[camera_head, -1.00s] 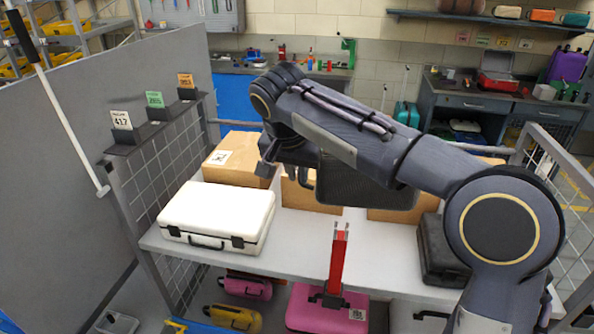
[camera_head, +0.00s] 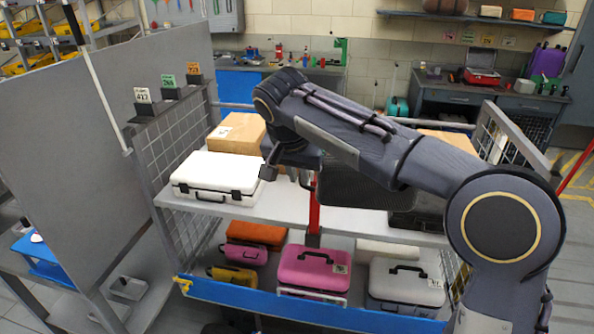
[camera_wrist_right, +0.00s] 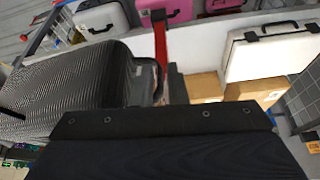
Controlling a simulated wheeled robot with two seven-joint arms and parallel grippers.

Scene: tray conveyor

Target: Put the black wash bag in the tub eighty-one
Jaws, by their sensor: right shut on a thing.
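My right gripper (camera_head: 305,180) is shut on the black wash bag (camera_head: 368,186), a dark textured bag with a handle, held in front of and above the shelf top. My right forearm hides part of it in the head view. In the right wrist view the bag (camera_wrist_right: 75,85) fills the left side, its handle end at the gripper (camera_wrist_right: 165,88). No tub that I can read as eighty-one shows. My left gripper is not in view.
A wheeled-looking rack (camera_head: 270,212) holds a white case (camera_head: 215,175), cardboard boxes (camera_head: 237,133) and a dark case. Below are pink (camera_head: 313,268), grey (camera_head: 405,284) and orange cases behind a blue rail (camera_head: 330,309). A grey partition (camera_head: 75,130) and a blue tray (camera_head: 50,268) stand left.

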